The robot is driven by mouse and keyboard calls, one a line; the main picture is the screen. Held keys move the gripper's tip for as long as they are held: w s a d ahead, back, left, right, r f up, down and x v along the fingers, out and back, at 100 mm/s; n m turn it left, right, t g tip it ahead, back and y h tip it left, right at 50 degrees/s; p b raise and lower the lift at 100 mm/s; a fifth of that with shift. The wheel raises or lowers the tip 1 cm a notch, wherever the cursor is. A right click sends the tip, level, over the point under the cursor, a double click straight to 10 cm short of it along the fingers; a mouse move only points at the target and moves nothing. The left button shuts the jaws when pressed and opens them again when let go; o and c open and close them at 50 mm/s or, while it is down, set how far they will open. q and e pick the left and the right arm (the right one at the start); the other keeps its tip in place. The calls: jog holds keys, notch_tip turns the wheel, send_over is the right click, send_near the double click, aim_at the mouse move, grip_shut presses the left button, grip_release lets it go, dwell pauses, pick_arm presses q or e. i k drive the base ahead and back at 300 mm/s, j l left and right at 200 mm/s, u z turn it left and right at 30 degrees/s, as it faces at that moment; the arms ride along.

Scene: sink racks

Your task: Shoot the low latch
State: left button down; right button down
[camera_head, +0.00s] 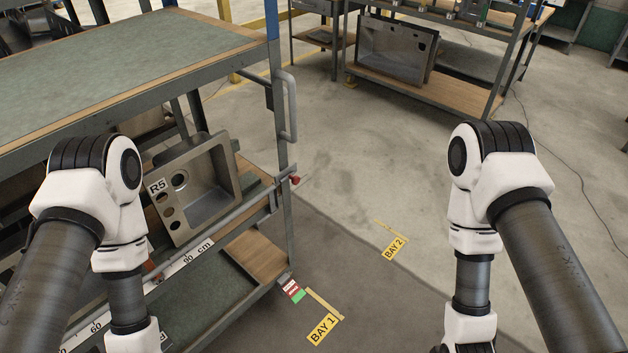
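A grey rack with a green-topped shelf (130,70) stands at the left. A horizontal bar (230,216) crosses its front and ends near a red knob (295,180) at the right post. Lower on that post is a small red, white and green tag (292,289); the green part shows at its lower end. I cannot tell which of these is the low latch or how it is set. My two arms reach down at left and right, and both grippers are below the picture's edge.
A steel sink (205,190) marked R5 leans in the rack behind the bar. A centimetre scale (185,258) runs along the lower shelf edge. BAY 1 (323,329) and BAY 2 (394,248) labels mark the floor. Another rack (440,92) stands behind; the floor between is clear.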

aim_at(296, 179)
jog(key=i+l+z, duration=0.1)
jog(key=l+z, duration=0.3)
jog(key=i+l+z, duration=0.1)
jog(key=z, duration=0.25)
jog(key=l, duration=0.1)
